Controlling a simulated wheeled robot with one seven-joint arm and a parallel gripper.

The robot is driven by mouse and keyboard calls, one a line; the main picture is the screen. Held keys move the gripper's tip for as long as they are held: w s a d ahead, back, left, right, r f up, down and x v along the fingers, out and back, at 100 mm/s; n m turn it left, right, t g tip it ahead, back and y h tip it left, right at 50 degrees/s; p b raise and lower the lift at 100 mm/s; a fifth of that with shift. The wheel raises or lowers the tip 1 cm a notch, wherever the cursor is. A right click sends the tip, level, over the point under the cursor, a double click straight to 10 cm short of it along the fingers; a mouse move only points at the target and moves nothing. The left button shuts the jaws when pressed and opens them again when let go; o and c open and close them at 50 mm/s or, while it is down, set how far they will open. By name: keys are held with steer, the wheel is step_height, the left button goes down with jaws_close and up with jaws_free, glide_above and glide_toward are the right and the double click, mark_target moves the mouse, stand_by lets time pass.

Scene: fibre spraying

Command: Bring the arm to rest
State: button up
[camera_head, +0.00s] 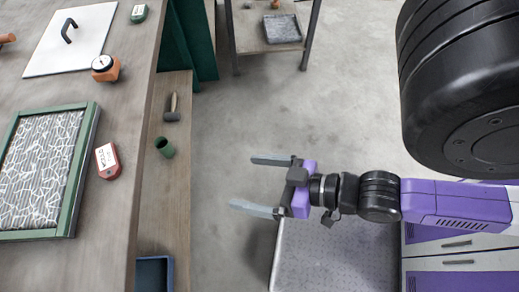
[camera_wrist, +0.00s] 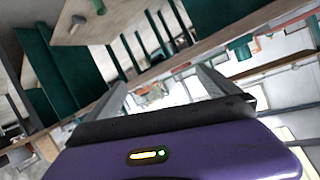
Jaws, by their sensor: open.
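My gripper (camera_head: 252,183) is open and empty in the head view. Its two grey fingers point left, toward the workbench, and it hangs over the open floor, apart from the bench. My purple and black arm reaches in from the right. In the wrist view the two fingers of my gripper (camera_wrist: 160,88) stand apart with nothing between them.
A wooden workbench (camera_head: 120,150) fills the left, with a green-framed panel (camera_head: 40,170), a red labelled block (camera_head: 108,160) and a white board (camera_head: 72,38). A lower shelf holds a green cup (camera_head: 165,147) and a brush (camera_head: 172,108). Bare floor (camera_head: 330,110) lies between.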

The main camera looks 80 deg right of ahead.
steer(key=r+n, duration=0.1)
steer(key=s+a+r+n, duration=0.1)
steer(key=r+n+t, duration=0.1)
steer(key=r, duration=0.1)
steer(key=shift+s+a+n+y, duration=0.3)
steer(key=shift+a+y, duration=0.05)
steer(key=shift+y, duration=0.05)
